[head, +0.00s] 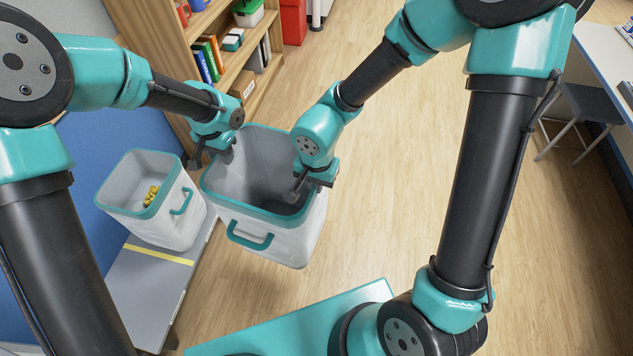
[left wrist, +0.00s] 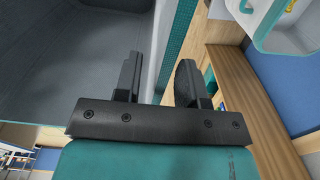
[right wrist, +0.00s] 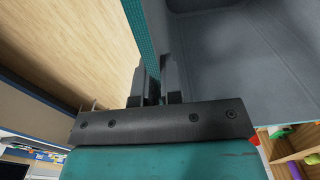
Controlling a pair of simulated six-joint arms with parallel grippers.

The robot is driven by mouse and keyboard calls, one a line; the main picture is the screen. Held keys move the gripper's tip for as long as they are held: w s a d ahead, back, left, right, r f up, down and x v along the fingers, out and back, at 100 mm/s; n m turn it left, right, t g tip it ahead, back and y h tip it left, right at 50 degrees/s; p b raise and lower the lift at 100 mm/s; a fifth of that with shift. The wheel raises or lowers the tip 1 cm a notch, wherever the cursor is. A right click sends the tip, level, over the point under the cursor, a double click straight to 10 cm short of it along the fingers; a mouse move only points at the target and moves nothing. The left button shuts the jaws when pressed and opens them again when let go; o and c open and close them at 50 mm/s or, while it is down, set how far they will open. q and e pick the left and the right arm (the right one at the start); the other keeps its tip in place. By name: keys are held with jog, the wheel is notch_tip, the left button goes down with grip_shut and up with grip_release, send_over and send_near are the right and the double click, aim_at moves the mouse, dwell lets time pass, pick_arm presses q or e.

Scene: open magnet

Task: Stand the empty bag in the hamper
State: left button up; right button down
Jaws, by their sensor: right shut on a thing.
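The empty bag (head: 290,238) is a white, open-topped container with a teal rim, a teal handle and a bare grey inside. It is upright in the middle of the head view. My right gripper (head: 308,185) is shut on its right rim; the right wrist view shows the wall between the fingers (right wrist: 158,82). My left gripper (head: 208,156) is at its left rim, with open fingers (left wrist: 158,80) on either side of the wall. A similar, white container with a teal rim (head: 172,222) stands to its left, with yellow things inside. I cannot make out a separate hamper.
The left container stands on a grey bench (head: 145,285) with a yellow stripe (head: 158,255). A wooden shelf (head: 182,60) with books is behind. A desk (head: 605,55) and stool (head: 590,100) are at right. The wooden floor (head: 400,190) between is clear.

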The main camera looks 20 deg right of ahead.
pick_arm(q)
notch_tip(320, 180, up, 12)
dwell(0.8)
jog(key=s+a+f+g, duration=0.3)
jog(key=s+a+f, duration=0.5)
jog(key=a+f, duration=0.45)
jog(key=s+a+f+n+t+h, duration=0.2)
jog(key=s+f+n, duration=0.3)
jog(key=f, duration=0.6)
jog(key=s+a+f+n+t+h, duration=0.1)
jog(key=s+f+n, duration=0.3)
jog(key=s+f, duration=0.4)
notch_tip(320, 180, down, 3)
jog(key=shift+s+a+r+n+t+h, duration=0.1)
jog(key=shift+s+a+n+t+h, duration=0.25)
jog(key=shift+a, duration=0.35)
